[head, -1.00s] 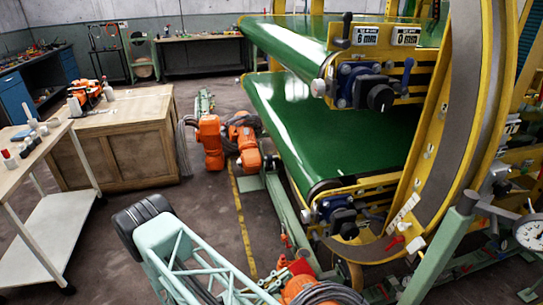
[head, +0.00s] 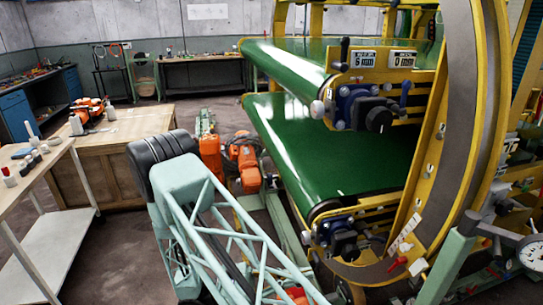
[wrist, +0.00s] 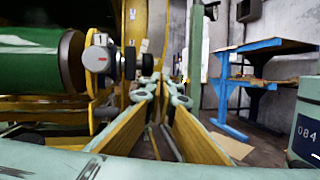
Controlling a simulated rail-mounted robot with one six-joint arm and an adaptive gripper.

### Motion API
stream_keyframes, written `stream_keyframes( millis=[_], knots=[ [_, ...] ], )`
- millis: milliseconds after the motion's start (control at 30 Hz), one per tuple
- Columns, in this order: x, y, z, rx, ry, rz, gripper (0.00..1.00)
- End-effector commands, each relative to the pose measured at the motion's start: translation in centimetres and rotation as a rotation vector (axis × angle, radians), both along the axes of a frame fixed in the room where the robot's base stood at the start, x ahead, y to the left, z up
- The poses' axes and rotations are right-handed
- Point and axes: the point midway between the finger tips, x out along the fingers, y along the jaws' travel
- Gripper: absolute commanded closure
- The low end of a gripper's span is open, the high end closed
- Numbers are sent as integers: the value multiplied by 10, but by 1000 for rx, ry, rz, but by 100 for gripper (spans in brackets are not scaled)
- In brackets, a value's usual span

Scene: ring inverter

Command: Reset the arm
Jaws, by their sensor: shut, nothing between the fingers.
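My arm's pale green lattice link (head: 235,228) rises in the lower middle of the head view. Its black rounded end (head: 160,155) overlaps the wooden cabinet and the orange machine in the picture. My gripper (wrist: 156,84) shows in the wrist view, its two long fingers with yellow-brown inner faces running forward to tips close together. It is shut and empty. The tips point toward the yellow frame of the ring inverter (wrist: 158,30), and I cannot tell how far off it is. The gripper does not show in the head view.
The ring inverter's green belts (head: 345,160) and yellow ring (head: 478,130) fill the right. A wooden cabinet (head: 105,165) and a white-shelved table (head: 45,240) stand left. A blue bench (wrist: 262,55) and a grey-green box marked 084 (wrist: 305,120) are at right in the wrist view.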

Motion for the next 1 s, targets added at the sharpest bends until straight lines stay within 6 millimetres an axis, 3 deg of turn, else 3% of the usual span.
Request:
stream_keyframes(
  millis=[1000],
  knots=[
    [-33,-63,107,327,-170,-289,100]
  ],
)
